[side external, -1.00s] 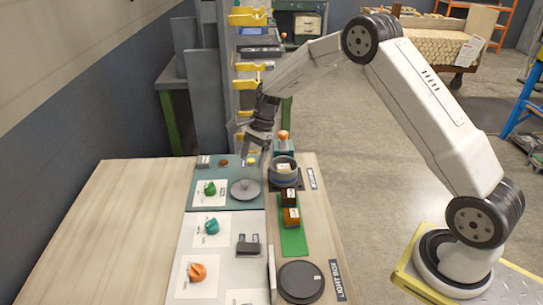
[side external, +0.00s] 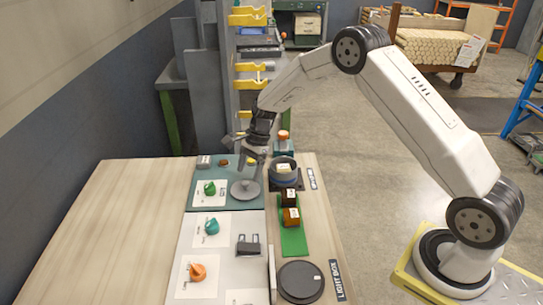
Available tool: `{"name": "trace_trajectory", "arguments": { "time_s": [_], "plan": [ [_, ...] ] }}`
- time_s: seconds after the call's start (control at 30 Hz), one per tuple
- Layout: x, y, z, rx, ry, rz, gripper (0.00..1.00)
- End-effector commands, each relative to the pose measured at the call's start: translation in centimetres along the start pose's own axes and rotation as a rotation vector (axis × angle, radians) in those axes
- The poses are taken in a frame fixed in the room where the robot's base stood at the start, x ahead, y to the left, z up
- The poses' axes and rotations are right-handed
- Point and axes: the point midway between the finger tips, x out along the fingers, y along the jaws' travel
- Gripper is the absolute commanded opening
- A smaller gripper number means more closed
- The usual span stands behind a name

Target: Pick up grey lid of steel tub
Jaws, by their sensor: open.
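The grey lid (side external: 245,190) is a round disc with a raised middle, lying on the teal mat (side external: 204,169) at the far end of the table. My gripper (side external: 247,173) is open, pointing down directly over the lid's middle, with its fingertips at or just above it. I cannot tell if they touch the lid. The gripper hides part of the lid's top. A round grey tub (side external: 283,181) stands to the right of the lid, with its rim up; its inside is partly in view.
Green (side external: 210,188), teal (side external: 212,227) and orange (side external: 198,272) pieces lie on white cards. A black disc (side external: 301,281) lies at the near right. The table's left side is bare.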

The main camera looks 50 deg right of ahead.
Motion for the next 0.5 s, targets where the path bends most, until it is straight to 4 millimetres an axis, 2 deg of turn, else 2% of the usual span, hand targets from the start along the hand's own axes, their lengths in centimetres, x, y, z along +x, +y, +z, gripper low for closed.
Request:
{"name": "trace_trajectory", "arguments": {
  "time_s": [0.27, 0.5],
  "plan": [
    [3.1, 0.0, 0.2, 0.0, 0.001, 0.001, 0.78],
    [3.7, -0.1, 0.2, 0.0, 0.001, -0.001, 0.78]
  ]
}}
